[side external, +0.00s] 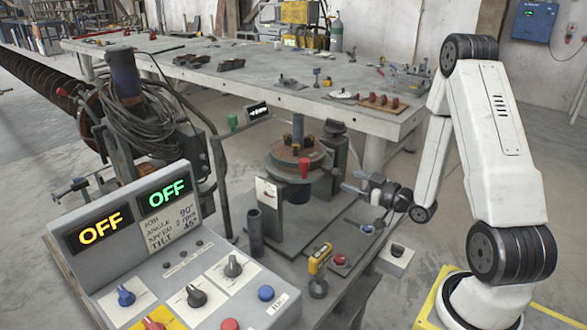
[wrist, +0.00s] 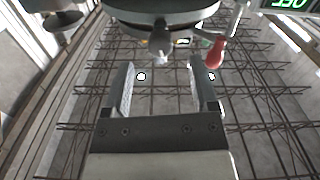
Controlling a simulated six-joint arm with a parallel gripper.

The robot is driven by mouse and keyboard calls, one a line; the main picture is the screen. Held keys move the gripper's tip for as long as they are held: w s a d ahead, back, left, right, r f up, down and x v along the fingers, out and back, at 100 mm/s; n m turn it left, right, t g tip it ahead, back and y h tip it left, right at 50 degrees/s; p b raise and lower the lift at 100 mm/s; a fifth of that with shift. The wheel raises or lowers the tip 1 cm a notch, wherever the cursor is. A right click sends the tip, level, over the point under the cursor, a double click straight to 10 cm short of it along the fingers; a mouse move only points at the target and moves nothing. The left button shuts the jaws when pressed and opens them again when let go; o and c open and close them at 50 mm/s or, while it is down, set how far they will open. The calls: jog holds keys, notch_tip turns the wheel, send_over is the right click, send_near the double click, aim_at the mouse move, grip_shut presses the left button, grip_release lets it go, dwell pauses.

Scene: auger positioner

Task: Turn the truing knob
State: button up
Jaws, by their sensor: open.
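No label reading "truing" is legible, so I cannot be sure which part is the truing knob. A grey winged knob (wrist: 160,42) under the round positioner table is just beyond my fingers in the wrist view. The round table (side external: 298,160) stands in the middle of the side view, with a red handle (side external: 304,168) at its front. The red handle also shows in the wrist view (wrist: 215,52), right of the knob. My gripper (side external: 350,186) is right of the table. Its fingers are open and empty in the wrist view (wrist: 163,72), with the knob apart from them.
The control panel (side external: 180,262) at front left has knobs, buttons and two OFF displays. A large workbench (side external: 250,75) with small tools stands behind. A yellow-handled lever (side external: 320,260) and a red button (side external: 340,261) are on the base below my gripper. Cables hang left.

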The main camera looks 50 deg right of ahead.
aim_at(340, 175)
jog(key=shift+s, duration=1.15)
jog(key=shift+w+a+r+m+h, duration=0.1)
jog(key=shift+m+h, duration=0.05)
jog(key=shift+m, duration=0.9)
jog(key=shift+a+m+h, duration=0.1)
jog(key=shift+m+h, duration=0.05)
jog(key=shift+m, duration=0.9)
jog(key=shift+w, duration=0.1)
jog(key=shift+w+d, duration=0.2)
jog(key=shift+w, duration=3.65)
grip_shut()
